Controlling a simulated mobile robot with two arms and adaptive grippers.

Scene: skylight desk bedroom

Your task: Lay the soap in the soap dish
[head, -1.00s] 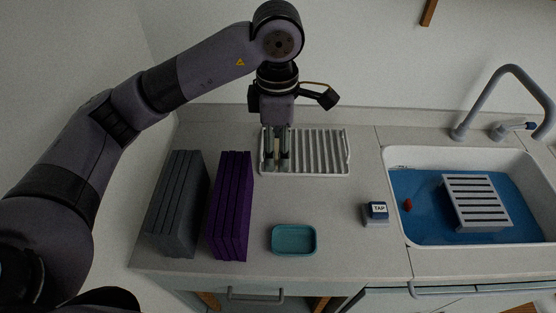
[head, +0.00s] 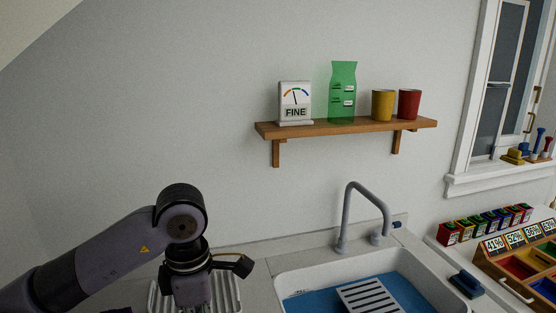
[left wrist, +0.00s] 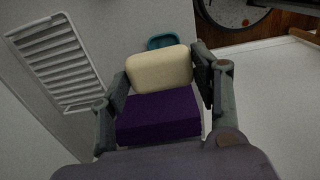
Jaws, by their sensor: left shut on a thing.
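The cream soap (left wrist: 159,69) is a rounded block between the fingers of my left gripper (left wrist: 162,74) in the left wrist view. The gripper is shut on it and holds it above the counter. The teal soap dish (left wrist: 163,40) shows partly behind the soap, farther off and apart from it. In the head view my left wrist is at the lower left, above the white drying rack (head: 230,296); the fingers and the soap are out of frame there. My right gripper is in neither view.
The slatted rack also shows in the wrist view (left wrist: 62,62). The sink (head: 290,284) with a grey faucet (head: 345,220) is to the right. A wooden shelf (head: 340,129) with several items hangs above.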

